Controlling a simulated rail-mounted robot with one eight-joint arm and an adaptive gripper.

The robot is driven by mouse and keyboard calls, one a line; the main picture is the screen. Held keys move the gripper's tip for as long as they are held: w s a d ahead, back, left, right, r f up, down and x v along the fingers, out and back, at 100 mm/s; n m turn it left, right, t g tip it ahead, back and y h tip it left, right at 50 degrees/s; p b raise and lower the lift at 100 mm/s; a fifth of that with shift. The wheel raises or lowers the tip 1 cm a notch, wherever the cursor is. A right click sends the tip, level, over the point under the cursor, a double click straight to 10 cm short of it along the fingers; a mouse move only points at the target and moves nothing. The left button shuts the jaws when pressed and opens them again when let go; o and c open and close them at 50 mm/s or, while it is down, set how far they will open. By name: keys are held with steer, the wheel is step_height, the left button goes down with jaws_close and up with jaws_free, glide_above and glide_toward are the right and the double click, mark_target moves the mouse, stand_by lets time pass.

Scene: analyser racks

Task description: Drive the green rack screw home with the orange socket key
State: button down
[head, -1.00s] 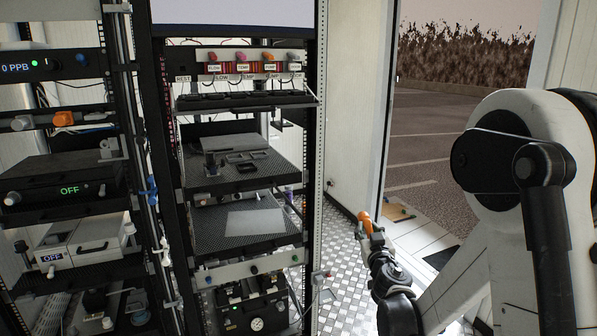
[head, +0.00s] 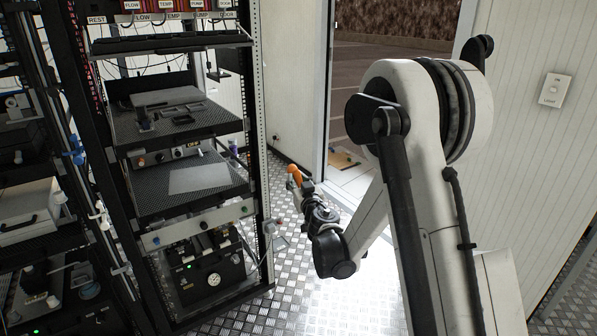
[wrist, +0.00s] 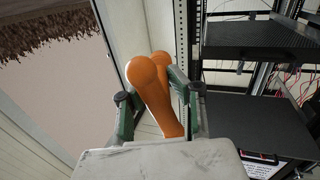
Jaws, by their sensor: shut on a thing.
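The orange socket key (head: 294,172) is in my gripper (head: 300,181), to the right of the tall rack's lower part and apart from it in the picture. In the wrist view the key's rounded orange handle (wrist: 155,90) sits between the two green-and-grey fingers of my gripper (wrist: 152,100), which are shut on it. The key's socket end cannot be made out. A pale panel (head: 180,234) low in the rack carries small coloured knobs or screws. I cannot tell for sure which of them is the green rack screw.
The rack's perforated shelves (head: 165,200) and its right upright (head: 257,120) stand left of my gripper. A gauge unit (head: 200,275) is under the pale panel.

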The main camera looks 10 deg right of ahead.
steer(key=w+a+f+y+b, duration=0.1)
steer(key=w+a+f+b, duration=0.3)
steer(key=f, duration=0.5)
steer(key=w+a+f+g+y+b, duration=0.1)
steer(key=w+a+f+b, duration=0.3)
steer(key=f, duration=0.6)
steer(key=w+a+f+y+b, duration=0.3)
steer(key=w+a+f+b, duration=0.1)
steer(key=f, duration=0.5)
steer(key=shift+w+a+f+n+g+b, duration=0.3)
steer(key=shift+w+a+n+b, duration=0.1)
steer(key=shift+w, duration=0.25)
steer(key=shift+w+a+n, duration=0.3)
steer(key=shift+w+n, duration=0.45)
steer(key=shift+n, duration=1.35)
steer(key=shift+w+a+n, duration=0.25)
steer(key=shift+w+n, duration=0.45)
steer(key=shift+n, duration=1.4)
steer(key=shift+w+a+n, duration=0.3)
steer(key=shift+w+n, duration=0.45)
steer(key=shift+n, duration=1.35)
steer(key=shift+x, duration=1.4)
